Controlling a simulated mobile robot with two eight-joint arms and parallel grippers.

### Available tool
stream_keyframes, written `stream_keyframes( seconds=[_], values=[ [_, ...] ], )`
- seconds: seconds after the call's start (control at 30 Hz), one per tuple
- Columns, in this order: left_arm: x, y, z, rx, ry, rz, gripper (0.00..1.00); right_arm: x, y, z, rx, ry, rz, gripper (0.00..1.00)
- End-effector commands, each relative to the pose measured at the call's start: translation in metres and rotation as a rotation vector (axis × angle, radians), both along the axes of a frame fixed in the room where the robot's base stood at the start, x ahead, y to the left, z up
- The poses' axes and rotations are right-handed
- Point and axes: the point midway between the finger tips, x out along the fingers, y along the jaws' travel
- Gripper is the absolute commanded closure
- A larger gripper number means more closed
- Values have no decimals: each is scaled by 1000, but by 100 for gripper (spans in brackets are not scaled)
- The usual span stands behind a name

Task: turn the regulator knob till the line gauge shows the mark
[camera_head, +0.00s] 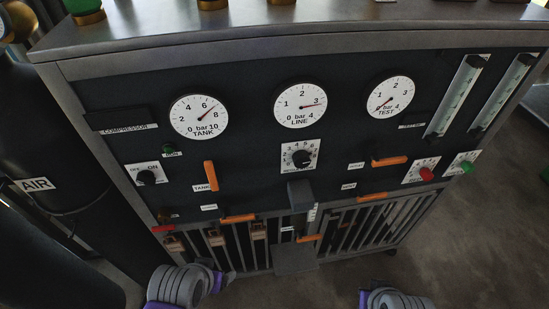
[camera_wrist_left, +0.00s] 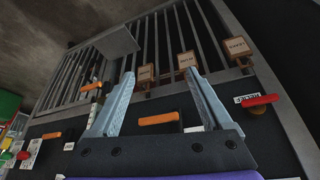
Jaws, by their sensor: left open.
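The line gauge (camera_head: 300,104) is a round white dial in the middle of the dark panel in the head view. In the head view only arm parts of mine show at the bottom edge, well below the knob. My right gripper is out of view.
The tank gauge (camera_head: 199,116) and test gauge (camera_head: 390,97) flank the line gauge. A grey block (camera_head: 300,195) juts out just below the knob. Orange handles (camera_head: 211,176) stick out around it. A red knob (camera_head: 426,174) and flow tubes (camera_head: 458,95) stand at the right.

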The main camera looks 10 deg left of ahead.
Motion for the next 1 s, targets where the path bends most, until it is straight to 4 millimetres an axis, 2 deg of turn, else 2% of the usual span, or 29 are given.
stream_keyframes(
  seconds=[0.03, 0.17, 0.33, 0.53, 0.6, 0.7, 0.83, 1.0],
  values=[
    [16, -16, 6, -51, -55, 0, 18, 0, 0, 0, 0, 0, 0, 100],
    [52, -51, 25, -192, -188, 24, 18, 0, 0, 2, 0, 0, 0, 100],
    [100, -106, 63, -441, -377, 86, 18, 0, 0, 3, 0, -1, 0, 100],
    [157, -182, 142, -951, -627, 286, 18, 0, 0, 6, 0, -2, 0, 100],
    [170, -199, 168, -1154, -693, 400, 18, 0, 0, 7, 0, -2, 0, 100],
    [180, -213, 193, -1429, -758, 594, 18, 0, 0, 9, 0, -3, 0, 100],
    [180, -216, 198, -1727, -807, 895, 18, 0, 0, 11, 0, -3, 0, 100],
    [163, -213, 173, -1942, -846, 1258, 18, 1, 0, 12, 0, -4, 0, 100]
  ],
)
